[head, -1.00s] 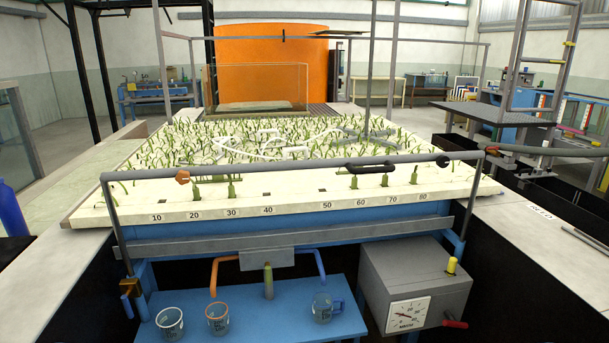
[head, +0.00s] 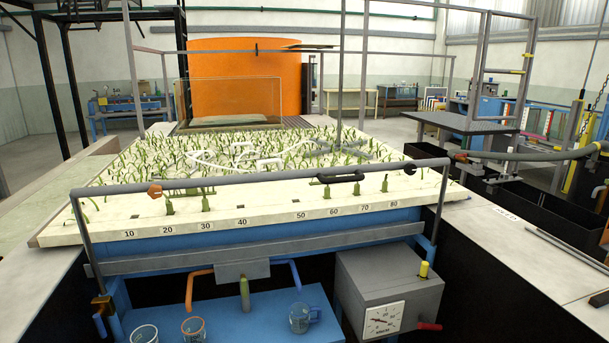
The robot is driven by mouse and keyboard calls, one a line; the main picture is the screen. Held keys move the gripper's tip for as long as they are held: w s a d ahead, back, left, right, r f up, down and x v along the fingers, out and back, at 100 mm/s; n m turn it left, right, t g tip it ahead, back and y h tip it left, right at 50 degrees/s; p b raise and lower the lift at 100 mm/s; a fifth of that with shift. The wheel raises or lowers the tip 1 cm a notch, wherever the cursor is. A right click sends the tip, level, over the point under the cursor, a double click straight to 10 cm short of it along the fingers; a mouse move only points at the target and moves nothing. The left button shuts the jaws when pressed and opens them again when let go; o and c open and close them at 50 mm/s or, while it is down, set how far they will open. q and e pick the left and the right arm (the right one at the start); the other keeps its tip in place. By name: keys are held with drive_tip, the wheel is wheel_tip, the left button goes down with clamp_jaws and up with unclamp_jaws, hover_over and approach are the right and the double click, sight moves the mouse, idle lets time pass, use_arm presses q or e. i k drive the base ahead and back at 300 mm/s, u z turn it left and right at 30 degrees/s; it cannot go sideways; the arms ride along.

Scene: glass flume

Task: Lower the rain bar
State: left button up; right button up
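A grey bar (head: 240,180) runs across the front of the planted bed (head: 270,208), held above its front edge by an upright at each end. It carries a black handle (head: 340,178) right of its middle and an orange knob (head: 154,191) near its left end. A thinner horizontal rail (head: 222,51) on tall posts stands farther back over the bed. I cannot tell for certain which of these is the rain bar. Neither of my grippers shows in the head view.
A blue shelf (head: 235,318) below the bed holds glass beakers (head: 193,329). A grey box with a dial (head: 390,285) stands beside it. Pale ledges flank the bed, with black bins (head: 520,205) and a hose (head: 540,154) at the right. An orange tank (head: 245,75) stands behind.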

sight(76, 193)
drive_tip(key=z, duration=0.05)
drive_tip(key=i, duration=0.75)
drive_tip(key=u, duration=0.2)
drive_tip(key=k, duration=0.9)
drive_tip(key=z, duration=0.3)
drive_tip(key=i, duration=1)
drive_tip(key=u, duration=1.55)
